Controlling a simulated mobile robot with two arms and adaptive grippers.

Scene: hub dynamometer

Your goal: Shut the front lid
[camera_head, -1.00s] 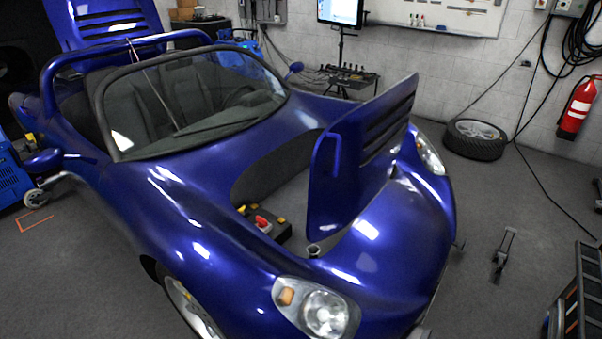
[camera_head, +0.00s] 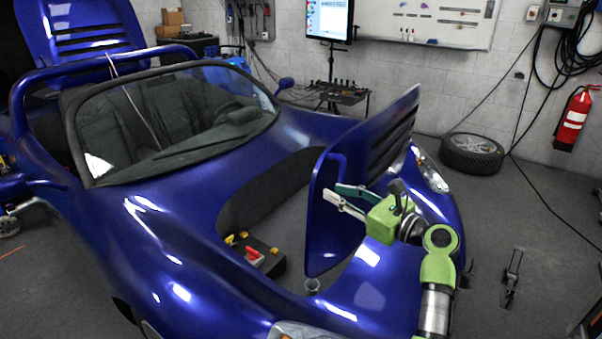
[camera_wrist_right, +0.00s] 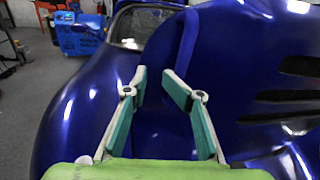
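The front lid (camera_head: 326,237) of the blue car (camera_head: 235,310) is a blue panel with dark slots. It stands raised and steeply tilted over the open front compartment (camera_head: 270,200). My right gripper (camera_head: 333,197) is green with pale and teal fingers. It is open and overlaps the lid's lower part in the head view; I cannot tell whether it touches. In the right wrist view, the fingers (camera_wrist_right: 154,77) are apart with nothing visibly gripped. The lid (camera_wrist_right: 235,75) with its slots and blue bar lies beyond them. My left gripper is not in view.
A dark box with red and yellow parts (camera_head: 257,254) sits in the compartment. A loose wheel (camera_head: 471,153) and a stand (camera_head: 513,280) are on the floor at right. A fire extinguisher (camera_head: 574,117) hangs on the wall. Floor right of the car is partly clear.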

